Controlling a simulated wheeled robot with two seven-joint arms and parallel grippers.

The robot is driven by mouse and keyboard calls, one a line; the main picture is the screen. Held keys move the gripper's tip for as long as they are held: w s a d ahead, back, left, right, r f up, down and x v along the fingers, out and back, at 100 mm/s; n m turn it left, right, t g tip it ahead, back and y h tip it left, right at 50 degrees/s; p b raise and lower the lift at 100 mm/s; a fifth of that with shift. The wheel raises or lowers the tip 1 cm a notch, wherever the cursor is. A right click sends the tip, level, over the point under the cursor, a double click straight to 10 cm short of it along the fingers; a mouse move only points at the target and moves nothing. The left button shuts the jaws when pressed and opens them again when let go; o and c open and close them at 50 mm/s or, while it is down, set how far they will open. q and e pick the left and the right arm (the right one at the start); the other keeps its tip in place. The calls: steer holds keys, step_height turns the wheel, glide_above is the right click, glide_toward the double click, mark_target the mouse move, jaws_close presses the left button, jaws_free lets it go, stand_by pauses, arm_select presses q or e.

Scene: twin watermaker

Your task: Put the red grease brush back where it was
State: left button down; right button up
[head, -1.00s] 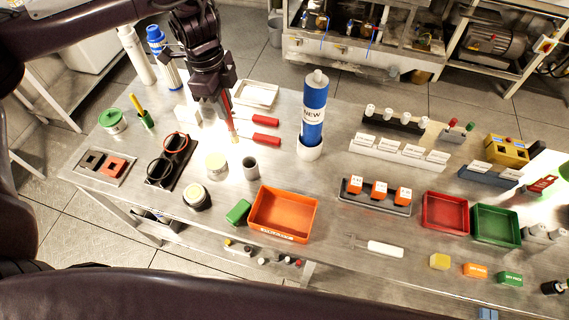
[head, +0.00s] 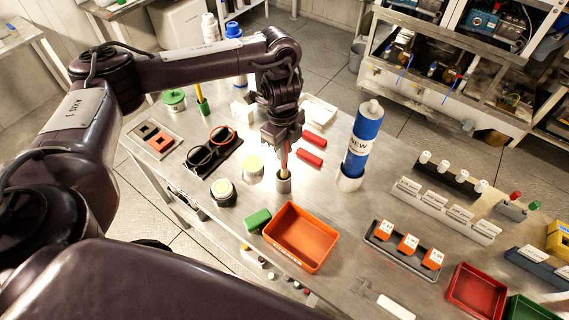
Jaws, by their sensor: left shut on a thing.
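The brush's lower end is at the mouth of a small grey cup (head: 283,184) on the metal bench. The pale bristle end seems to be just inside the cup's rim; how deep it sits I cannot tell. My right gripper is not in view.
A cream-topped jar (head: 252,168) stands just left of the cup. Two red-handled tools (head: 312,150) lie behind it to the right. An orange tray (head: 300,237) is in front, and a blue NEW cartridge (head: 362,140) stands right in a white holder.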

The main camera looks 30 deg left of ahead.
mark_target(283, 163)
arm_select(q)
step_height(283, 163, down, 2)
steer(key=shift+a+f, duration=0.1)
steer(key=shift+f, duration=0.1)
step_height(283, 163, down, 3)
steer(key=shift+s+b, duration=0.1)
steer(key=shift+b, duration=0.55)
steer(key=shift+f, duration=0.55)
steer(key=c, duration=1.6)
jaws_free()
steer(key=o, duration=0.3)
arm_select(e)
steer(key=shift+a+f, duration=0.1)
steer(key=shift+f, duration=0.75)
